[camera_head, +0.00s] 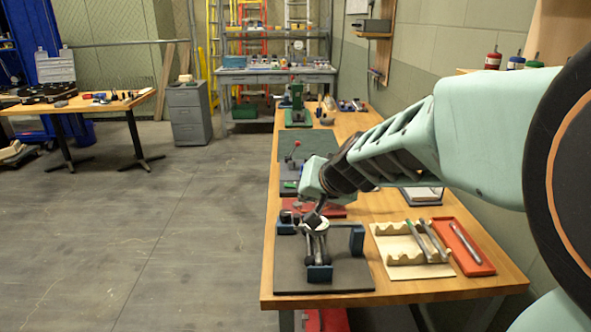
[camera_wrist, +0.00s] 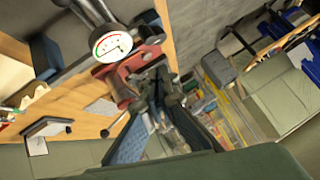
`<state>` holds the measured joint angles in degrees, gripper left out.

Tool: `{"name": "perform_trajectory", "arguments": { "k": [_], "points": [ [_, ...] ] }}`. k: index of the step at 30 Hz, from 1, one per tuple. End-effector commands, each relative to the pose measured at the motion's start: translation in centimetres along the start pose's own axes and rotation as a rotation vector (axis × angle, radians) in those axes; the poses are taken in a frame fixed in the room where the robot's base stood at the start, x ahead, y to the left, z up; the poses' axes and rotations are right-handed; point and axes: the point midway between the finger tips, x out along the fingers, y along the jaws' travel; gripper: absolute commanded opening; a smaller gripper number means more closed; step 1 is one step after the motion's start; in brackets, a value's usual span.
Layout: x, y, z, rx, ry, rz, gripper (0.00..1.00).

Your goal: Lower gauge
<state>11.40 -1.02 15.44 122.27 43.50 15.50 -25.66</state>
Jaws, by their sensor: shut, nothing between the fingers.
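The gauge is a round white dial with a dark rim (camera_wrist: 112,45) at the upper left of the wrist view. In the head view it shows as a small white disc (camera_head: 317,225) above a dark base plate (camera_head: 345,281) with blue blocks (camera_head: 319,273). My gripper (camera_head: 316,213) hangs close by the gauge, partly in front of it. In the wrist view my fingers (camera_wrist: 157,85) meet at their tips, shut and empty, below and right of the dial. I cannot tell whether they touch it.
A cream rack (camera_head: 385,241) with metal rods and a red tray (camera_head: 464,247) lie to the right on the wooden bench (camera_head: 420,292). A red piece (camera_head: 328,210) and green press (camera_head: 297,107) stand farther back.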

Motion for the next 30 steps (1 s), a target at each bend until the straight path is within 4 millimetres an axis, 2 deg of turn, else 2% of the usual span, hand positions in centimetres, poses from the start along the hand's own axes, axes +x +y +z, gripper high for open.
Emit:
{"name": "perform_trajectory", "arguments": {
  "k": [12,30],
  "points": [
    [2.8,-0.3,2.9,0.0,-0.003,-0.001,0.0],
    [3.7,-0.4,4.1,0.001,-0.011,-0.002,0.0]
  ]
}}
